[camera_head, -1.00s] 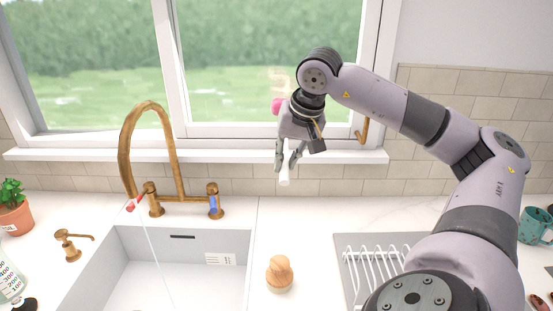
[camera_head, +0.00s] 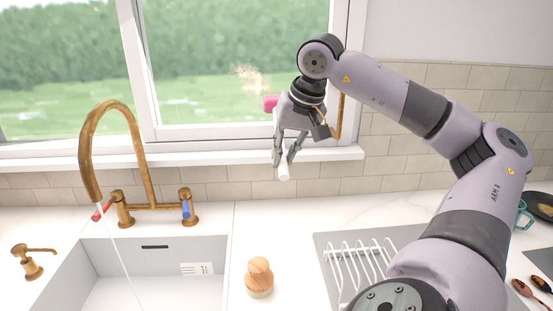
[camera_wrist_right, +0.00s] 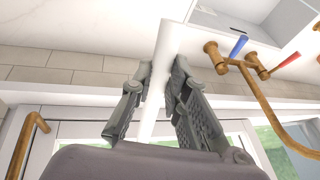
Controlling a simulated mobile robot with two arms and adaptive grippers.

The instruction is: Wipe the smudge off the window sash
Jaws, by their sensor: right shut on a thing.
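A pale brownish smudge (camera_head: 249,77) is on the window pane, in the head view. My right gripper (camera_head: 285,158) hangs in front of the window sash (camera_head: 225,132), its fingers pointing down near the sill. It is shut on the white handle (camera_head: 284,173) of a tool; the handle also shows between the fingers in the right wrist view (camera_wrist_right: 170,45). A pink block (camera_head: 270,102), seemingly the tool's head, shows left of the gripper, below and right of the smudge. Whether it touches the pane I cannot tell. My left gripper is not in view.
The white sill (camera_head: 215,158) runs below the sash. A brass window handle (camera_head: 338,117) is just right of my gripper. Below are a brass tap (camera_head: 143,150) with running water, a sink (camera_head: 215,250), a wooden-topped brush (camera_head: 259,275) and a dish rack (camera_head: 355,268).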

